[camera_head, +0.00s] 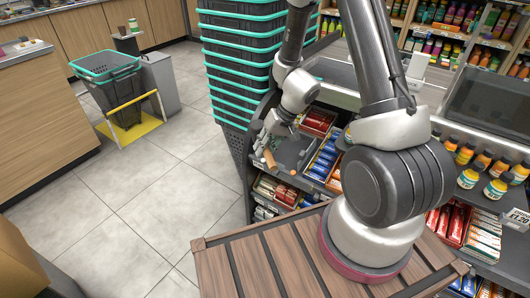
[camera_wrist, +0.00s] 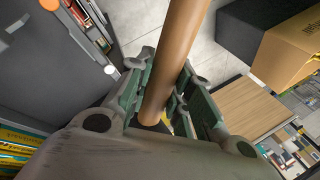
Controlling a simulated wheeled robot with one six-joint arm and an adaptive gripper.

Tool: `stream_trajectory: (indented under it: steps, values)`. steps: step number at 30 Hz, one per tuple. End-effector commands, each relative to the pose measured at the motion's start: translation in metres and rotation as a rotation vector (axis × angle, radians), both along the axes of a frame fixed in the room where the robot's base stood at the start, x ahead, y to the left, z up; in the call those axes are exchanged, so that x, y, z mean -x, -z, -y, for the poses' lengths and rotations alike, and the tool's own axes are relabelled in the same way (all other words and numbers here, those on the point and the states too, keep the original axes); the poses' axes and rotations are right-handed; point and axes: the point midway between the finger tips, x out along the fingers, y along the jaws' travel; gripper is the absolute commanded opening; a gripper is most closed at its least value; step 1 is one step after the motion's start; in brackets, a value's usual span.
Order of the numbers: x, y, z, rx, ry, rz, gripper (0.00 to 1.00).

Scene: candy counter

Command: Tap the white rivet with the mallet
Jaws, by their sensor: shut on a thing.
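The mallet's brown wooden handle (camera_wrist: 178,50) runs between the green-padded fingers of my gripper (camera_wrist: 163,88), which is shut on it. The mallet's head cannot be made out. In the head view my gripper (camera_head: 272,143) is over the grey counter top, with a short brown part of the mallet (camera_head: 269,158) showing below it. A small white round piece, apparently the white rivet (camera_wrist: 110,70), shows at the edge of the grey panel in the wrist view, left of the fingers and apart from the handle. I cannot make it out in the head view.
An orange round piece (camera_wrist: 50,4) is on the grey panel; an orange spot (camera_head: 293,172) also shows on the counter in the head view. Candy boxes (camera_head: 323,160) stand close right of my gripper. Stacked baskets (camera_head: 240,60) rise behind it.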

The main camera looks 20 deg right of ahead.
Motion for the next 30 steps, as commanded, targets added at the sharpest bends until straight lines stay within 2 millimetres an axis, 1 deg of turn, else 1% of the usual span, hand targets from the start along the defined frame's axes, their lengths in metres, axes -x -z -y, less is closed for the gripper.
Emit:
stream_trajectory:
  steps: [5,13,17,30]
  values:
    - [0.0,-0.002,0.0,0.0,-0.001,0.003,0.0]
    - [0.002,-0.029,-0.004,0.0,-0.002,0.004,0.0]
    - [0.003,-0.038,-0.005,-0.001,-0.002,0.003,0.0]
    - [0.004,-0.039,-0.006,0.0,0.0,0.001,0.0]
